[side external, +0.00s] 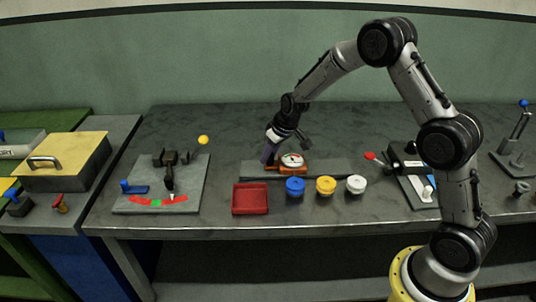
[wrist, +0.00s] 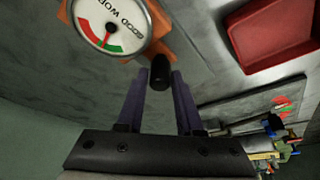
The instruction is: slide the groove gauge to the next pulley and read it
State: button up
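The groove gauge, with a round white dial (side external: 292,160) on an orange body (side external: 303,170), stands on a low grey plate behind a blue round piece (side external: 295,187). A black knob (wrist: 159,72) sticks out from the gauge. My gripper (wrist: 160,76) has its two purple fingers apart, one on each side of the knob, with narrow gaps showing. In the side view my gripper (side external: 268,156) is at the gauge's left. I cannot make out a pulley for certain.
A yellow (side external: 326,185) and a white (side external: 356,185) round piece stand right of the blue one. A red tray (side external: 250,199) lies front left. A grey board (side external: 133,203) with a lever and red-green arc is further left. A black device (side external: 405,160) stands right.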

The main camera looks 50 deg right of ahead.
jog(key=shift+o, duration=1.4)
jog(key=v, duration=1.4)
jog(key=shift+w, duration=0.1)
notch_tip(320, 180, up, 6)
jog(key=t, duration=0.1)
send_over(282, 169)
jog(key=s+a, duration=0.1)
jog(key=a, duration=0.1)
jog(key=s+a+r+n+t, duration=0.1)
jog(key=s+a+r, duration=0.1)
jog(key=s+r, duration=0.3)
jog(key=s+a+r+t, duration=0.1)
jog(key=s+a+r, duration=0.15)
jog(key=s, duration=0.55)
jog(key=s+f+g, duration=0.1)
jog(key=s+f, duration=0.2)
jog(key=s, duration=0.5)
jog(key=s+f+m+g, duration=0.1)
jog(key=s+f, duration=0.2)
jog(key=s, duration=0.6)
jog(key=shift+s+a, duration=0.25)
